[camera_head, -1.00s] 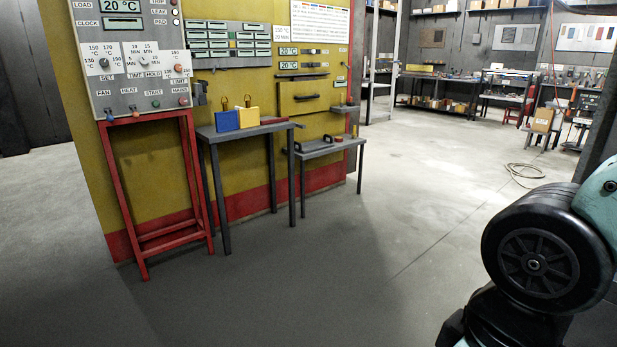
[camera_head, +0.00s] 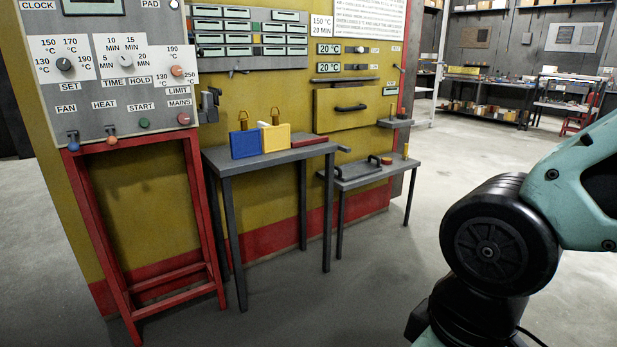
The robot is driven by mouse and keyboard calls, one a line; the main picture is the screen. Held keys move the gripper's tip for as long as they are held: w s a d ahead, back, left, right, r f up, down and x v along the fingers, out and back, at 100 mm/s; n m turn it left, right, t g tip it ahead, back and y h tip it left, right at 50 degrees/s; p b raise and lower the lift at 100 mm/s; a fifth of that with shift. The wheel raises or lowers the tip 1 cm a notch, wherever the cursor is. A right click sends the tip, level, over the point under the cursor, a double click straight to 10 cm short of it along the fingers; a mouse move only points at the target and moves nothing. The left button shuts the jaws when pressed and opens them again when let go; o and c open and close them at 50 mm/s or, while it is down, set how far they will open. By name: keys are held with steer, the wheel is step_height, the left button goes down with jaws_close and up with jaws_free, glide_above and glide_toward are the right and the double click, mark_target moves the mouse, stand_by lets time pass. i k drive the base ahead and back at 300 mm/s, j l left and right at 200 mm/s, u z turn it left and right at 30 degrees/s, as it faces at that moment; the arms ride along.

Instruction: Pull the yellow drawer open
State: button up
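The yellow drawer (camera_head: 342,106) is set in the yellow oven wall, right of the middle of the head view. A dark bar handle (camera_head: 351,107) crosses its front. The drawer front looks flush with the wall, so it appears shut. My arm shows at the right edge, well to the right of the drawer and nearer to me. My gripper is outside the picture.
A grey table (camera_head: 268,160) with blue and yellow padlock-like blocks stands left of the drawer. A lower grey bench (camera_head: 362,179) stands below the drawer. A control panel (camera_head: 115,75) on a red stand (camera_head: 112,247) is at left. The floor in front is clear.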

mark_target(337, 108)
steer(key=i, duration=2.35)
steer(key=i+z, duration=0.1)
steer(key=i, duration=0.45)
steer(key=i+j+z, duration=0.1)
steer(key=i, duration=0.4)
steer(key=i+j+z, duration=0.15)
steer(key=i, duration=0.4)
steer(key=i+j+z, duration=0.1)
steer(key=i, duration=0.4)
steer(key=j, duration=0.1)
